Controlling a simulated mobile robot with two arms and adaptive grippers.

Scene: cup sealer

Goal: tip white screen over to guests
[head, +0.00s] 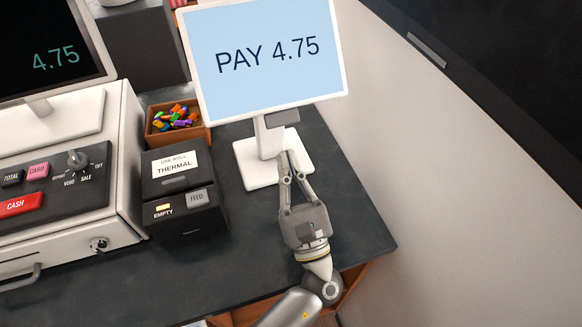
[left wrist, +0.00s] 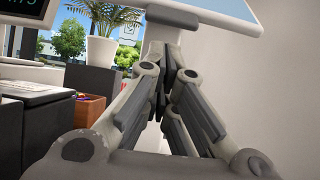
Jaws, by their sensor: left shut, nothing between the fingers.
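The white screen (head: 267,58) reads "PAY 4.75" on pale blue and stands on a short white post and a square white base (head: 251,170) near the right end of the dark counter. Its lit face is turned toward me in the head view. My left gripper (head: 287,157) is shut and empty, with its fingertips at the base, just below the screen's lower edge. In the left wrist view the shut fingers (left wrist: 172,62) point at the stand, and the screen's edge (left wrist: 225,14) is overhead. I cannot tell whether they touch the post. My right gripper does not show.
A cash register (head: 60,190) with a dark display stands at left. A black thermal printer (head: 183,190) and a wooden box of colourful pieces (head: 178,122) lie between it and the screen. The counter (head: 345,225) is clear right of the stand; a potted plant (left wrist: 102,45) stands behind.

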